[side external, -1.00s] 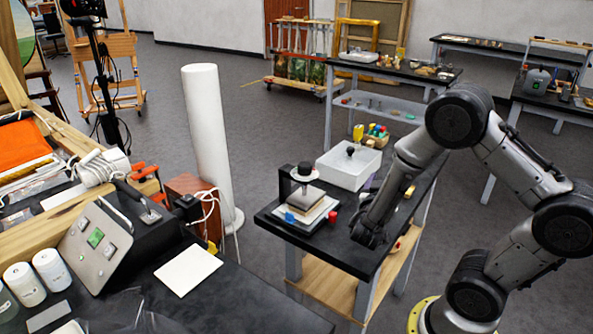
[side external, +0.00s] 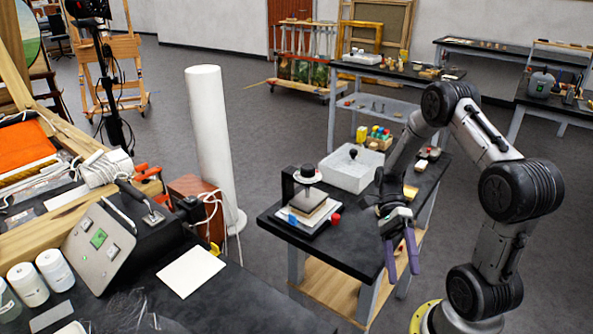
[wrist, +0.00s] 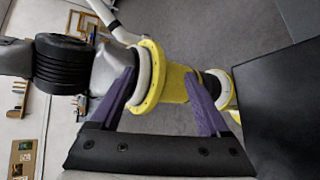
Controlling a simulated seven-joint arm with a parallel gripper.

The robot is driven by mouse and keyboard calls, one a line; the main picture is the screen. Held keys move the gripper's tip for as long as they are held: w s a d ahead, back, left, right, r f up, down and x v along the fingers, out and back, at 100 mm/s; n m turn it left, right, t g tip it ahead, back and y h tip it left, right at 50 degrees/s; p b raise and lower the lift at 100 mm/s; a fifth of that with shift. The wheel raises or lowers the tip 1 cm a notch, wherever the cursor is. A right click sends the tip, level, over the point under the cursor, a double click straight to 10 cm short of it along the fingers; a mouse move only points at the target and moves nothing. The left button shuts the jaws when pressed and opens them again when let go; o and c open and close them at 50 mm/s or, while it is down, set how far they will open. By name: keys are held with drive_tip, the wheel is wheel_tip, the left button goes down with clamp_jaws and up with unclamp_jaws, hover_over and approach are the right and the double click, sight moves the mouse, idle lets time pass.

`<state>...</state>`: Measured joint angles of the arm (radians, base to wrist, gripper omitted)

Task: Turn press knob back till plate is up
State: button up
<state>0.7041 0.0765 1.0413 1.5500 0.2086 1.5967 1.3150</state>
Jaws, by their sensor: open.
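The small press (side external: 289,190) stands on the near left part of the black table, with a dark arm and a dark knob (side external: 307,170) on top. Whether the plate touches the block is too small to tell. My gripper (side external: 402,260) is open and empty, to the right of the press near the table's right edge, purple fingers pointing down. In the wrist view the two fingers (wrist: 162,90) are spread, with nothing between them; the press is not seen there.
A white box (side external: 349,172) with a dark knob stands behind the press. A red piece (side external: 336,219) and a blue piece (side external: 292,219) are at the press base. A crate of coloured bottles (side external: 378,138) is farther back. The black tabletop (side external: 345,235) is clear in front.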

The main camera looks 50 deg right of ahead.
drive_tip(key=w+t+y, duration=0.1)
drive_tip(key=w+t, duration=0.1)
drive_tip(key=w+t+y, duration=0.1)
drive_tip(key=w+t, duration=0.1)
drive_tip(key=w, duration=0.1)
drive_tip(key=w+r+m+t+y, duration=0.1)
drive_tip(key=w+t, duration=0.1)
drive_tip(key=w, duration=0.1)
drive_tip(key=shift+d, duration=0.2)
drive_tip(key=w+t, duration=0.1)
drive_tip(key=w+d+t, duration=0.1)
drive_tip(key=w, duration=0.1)
drive_tip(key=w+r+t, duration=0.1)
drive_tip(key=shift+w+d+r+m+y, duration=0.1)
drive_tip(key=shift+w+d+m+y, duration=0.05)
drive_tip(key=shift+d+m+y, duration=0.2)
drive_tip(key=w+d+r+t, duration=0.3)
drive_tip(key=w+d+t, duration=0.3)
drive_tip(key=m+t+h, duration=0.1)
drive_tip(key=t+h, duration=0.2)
drive_tip(key=t, duration=0.3)
approach(296, 176)
drive_tip(key=shift+m+y, duration=0.25)
drive_tip(key=x, duration=0.3)
drive_tip(key=r+x, duration=0.1)
drive_tip(key=x, duration=0.6)
drive_tip(key=shift+w+d+r, duration=0.1)
drive_tip(key=shift+d+r, duration=0.1)
drive_tip(key=shift+r, duration=0.05)
clamp_jaws()
